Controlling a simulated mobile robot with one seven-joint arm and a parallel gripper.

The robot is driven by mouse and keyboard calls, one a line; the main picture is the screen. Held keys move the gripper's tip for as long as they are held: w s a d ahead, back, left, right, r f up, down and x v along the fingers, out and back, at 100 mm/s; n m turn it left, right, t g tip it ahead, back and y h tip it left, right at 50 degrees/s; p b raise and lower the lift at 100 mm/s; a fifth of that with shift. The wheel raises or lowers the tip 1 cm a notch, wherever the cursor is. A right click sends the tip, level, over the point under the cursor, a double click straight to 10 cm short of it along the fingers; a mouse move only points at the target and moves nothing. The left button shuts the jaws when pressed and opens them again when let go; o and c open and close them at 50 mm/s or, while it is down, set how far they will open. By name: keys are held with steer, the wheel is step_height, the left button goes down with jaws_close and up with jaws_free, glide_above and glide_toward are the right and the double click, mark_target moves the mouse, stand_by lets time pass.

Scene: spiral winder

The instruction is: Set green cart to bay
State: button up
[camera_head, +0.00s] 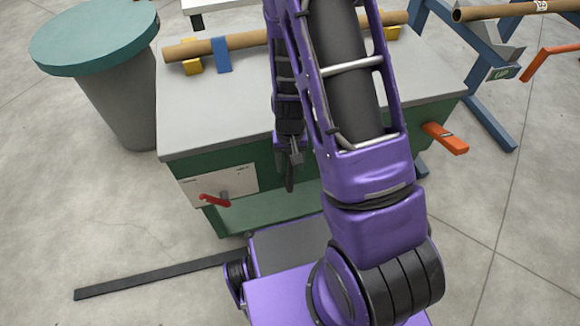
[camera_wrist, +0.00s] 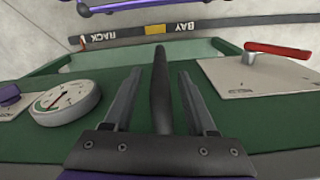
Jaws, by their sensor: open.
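The green cart (camera_head: 245,165), a green-sided body with a grey top, stands in front of me, partly hidden by my arm. A red lever (camera_head: 214,200) sits on a pale plate (camera_head: 242,181) on its near side. My gripper (camera_head: 290,182) hangs at the cart's near side. In the wrist view my gripper (camera_wrist: 157,75) is open. A dark upright bar (camera_wrist: 161,100) shows between its fingers; I cannot tell whether it touches them. The red lever (camera_wrist: 280,50) is at right, a round gauge (camera_wrist: 65,102) at left. Beyond, a dark floor strip (camera_wrist: 215,28) reads RACK and BAY, with a yellow patch between.
A cardboard tube (camera_head: 245,40) lies in yellow and blue supports on the top. A grey bin with a teal lid (camera_head: 95,35) stands at left. An orange handle (camera_head: 445,138) juts out right, near a blue stand (camera_head: 490,125). The dark strip (camera_head: 150,275) lies on open floor.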

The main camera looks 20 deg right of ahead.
steer(key=shift+f, duration=0.5)
jaws_close()
stand_by(1.2)
